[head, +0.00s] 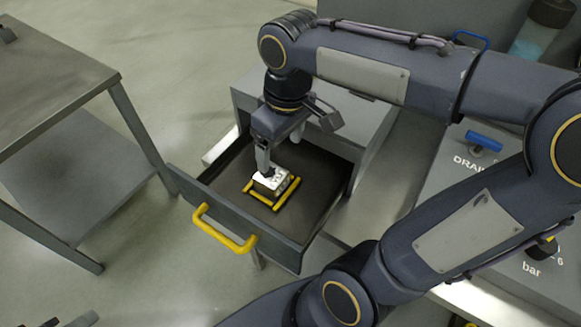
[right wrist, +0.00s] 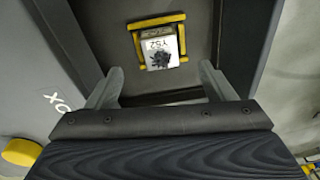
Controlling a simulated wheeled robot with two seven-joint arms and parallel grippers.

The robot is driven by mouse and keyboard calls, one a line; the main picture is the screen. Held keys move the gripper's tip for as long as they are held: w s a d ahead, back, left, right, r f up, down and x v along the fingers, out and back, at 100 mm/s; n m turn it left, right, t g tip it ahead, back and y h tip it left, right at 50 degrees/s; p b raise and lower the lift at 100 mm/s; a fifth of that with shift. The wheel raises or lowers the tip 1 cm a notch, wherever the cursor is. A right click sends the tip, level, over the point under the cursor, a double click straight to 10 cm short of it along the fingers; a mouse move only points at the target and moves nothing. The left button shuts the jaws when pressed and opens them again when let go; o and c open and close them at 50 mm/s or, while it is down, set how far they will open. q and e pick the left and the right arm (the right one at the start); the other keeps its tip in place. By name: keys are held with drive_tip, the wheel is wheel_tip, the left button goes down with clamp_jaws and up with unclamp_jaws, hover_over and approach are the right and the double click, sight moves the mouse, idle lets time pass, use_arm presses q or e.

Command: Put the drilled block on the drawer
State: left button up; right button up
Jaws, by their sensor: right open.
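The drilled block (head: 271,182) is a small pale metal block with dark markings on top. It sits inside the open drawer (head: 282,250), within a yellow frame (head: 261,197) on the drawer floor. In the right wrist view the block (right wrist: 161,50) shows dark lettering and a dark patch, with yellow bars of the frame around it. My right gripper (head: 265,166) points down into the drawer just above the block. In the right wrist view its two fingers (right wrist: 161,70) are spread apart with nothing between them, and the block lies beyond the tips. My left gripper is not in view.
The drawer has a yellow handle (head: 225,236) and extends from a grey cabinet (head: 372,135). A grey metal table (head: 55,75) stands at the left, with open floor between. A panel with a blue valve handle (head: 484,141) is at the right, under my right arm.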

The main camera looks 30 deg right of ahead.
drive_tip(key=s+a+f+m+t+y, duration=0.1)
drive_tip(key=s+f+m+t+y, duration=0.2)
drive_tip(key=s, duration=0.6)
wheel_tip(320, 180, down, 2)
drive_tip(key=shift+a+f+m+t, duration=0.1)
drive_tip(key=shift+a+m+t, duration=0.1)
drive_tip(key=shift+m+t, duration=0.8)
drive_tip(key=shift+s, duration=0.1)
